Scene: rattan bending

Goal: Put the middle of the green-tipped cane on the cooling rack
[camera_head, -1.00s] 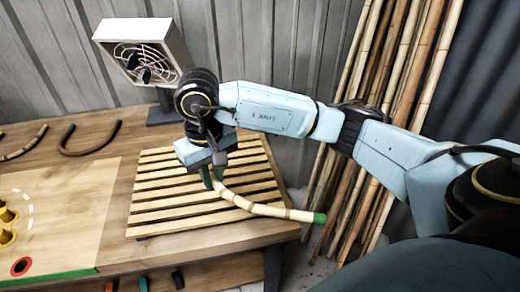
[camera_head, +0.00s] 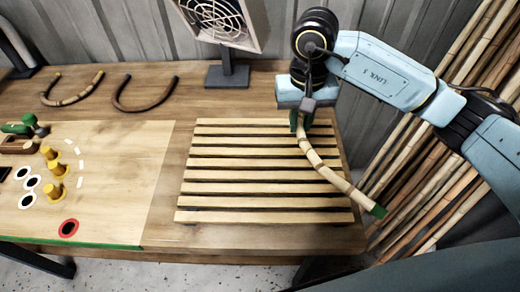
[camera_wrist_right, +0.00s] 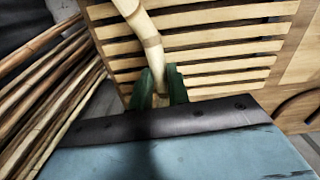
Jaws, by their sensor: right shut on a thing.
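The green-tipped cane (camera_head: 325,170) is a light, gently curved, banded stick with a green end at the lower right. My right gripper (camera_head: 298,122) is shut on it near its upper end, over the right part of the slatted cooling rack (camera_head: 225,171). The cane slants across the rack's right edge and its green tip sticks out past the table edge. In the right wrist view the cane (camera_wrist_right: 150,40) passes between the green fingers (camera_wrist_right: 160,85), with rack slats behind it. I cannot tell whether the cane touches the slats. My left gripper is not in view.
A fan heater (camera_head: 220,25) stands behind the rack. Two bent canes, one banded (camera_head: 72,97) and one dark (camera_head: 145,102), lie at the back left. A board (camera_head: 110,170) with yellow pegs (camera_head: 55,170) is left of the rack. Upright poles (camera_head: 450,150) lean at the right.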

